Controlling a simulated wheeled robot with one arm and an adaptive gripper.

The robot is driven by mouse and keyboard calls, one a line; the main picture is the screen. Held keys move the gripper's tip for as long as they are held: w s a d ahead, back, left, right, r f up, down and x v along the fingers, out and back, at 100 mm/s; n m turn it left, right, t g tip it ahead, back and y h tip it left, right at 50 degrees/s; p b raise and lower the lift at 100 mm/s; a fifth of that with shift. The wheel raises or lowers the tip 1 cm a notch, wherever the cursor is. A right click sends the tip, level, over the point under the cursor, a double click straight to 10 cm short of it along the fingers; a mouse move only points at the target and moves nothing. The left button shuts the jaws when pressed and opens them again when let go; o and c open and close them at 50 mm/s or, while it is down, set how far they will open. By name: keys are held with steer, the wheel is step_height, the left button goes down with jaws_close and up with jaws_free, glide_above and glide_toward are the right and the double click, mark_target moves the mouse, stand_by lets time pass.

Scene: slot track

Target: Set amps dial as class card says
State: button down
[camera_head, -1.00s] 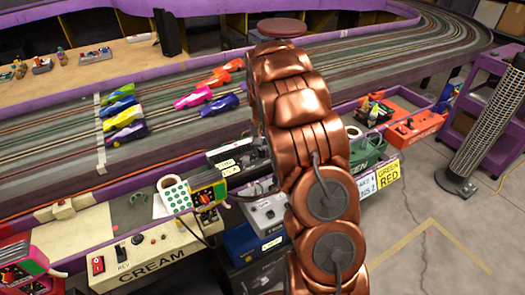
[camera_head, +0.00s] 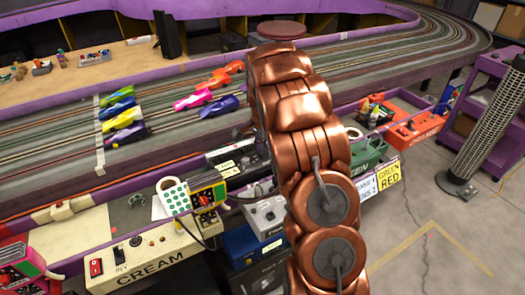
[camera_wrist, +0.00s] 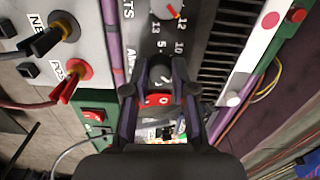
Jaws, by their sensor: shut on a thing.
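In the wrist view the amps dial (camera_wrist: 160,70) is a dark knob on a grey panel, with the numbers 5 and 10 beside it and a partly covered label starting "AM". My gripper (camera_wrist: 159,98) is shut on the amps dial, one finger on each side. The knob's pointer is hidden, so I cannot read its setting. A red piece with a white mark (camera_wrist: 158,100) shows between the fingers. In the head view my copper arm hides the gripper and dial. I cannot make out a class card for certain.
Another dial (camera_wrist: 166,10) with a red pointer sits above, near 12 and 13. Red and black plugs (camera_wrist: 72,72) with leads are at left. A vented strip (camera_wrist: 218,50) is at right. The slot track (camera_head: 350,70) and a cream box (camera_head: 150,255) surround the arm.

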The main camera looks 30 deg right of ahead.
steer(key=shift+r+m, duration=0.1)
steer(key=shift+m, duration=0.5)
steer(key=c, duration=0.9)
jaws_free()
steer(key=shift+c, duration=0.2)
step_height(320, 180, up, 12)
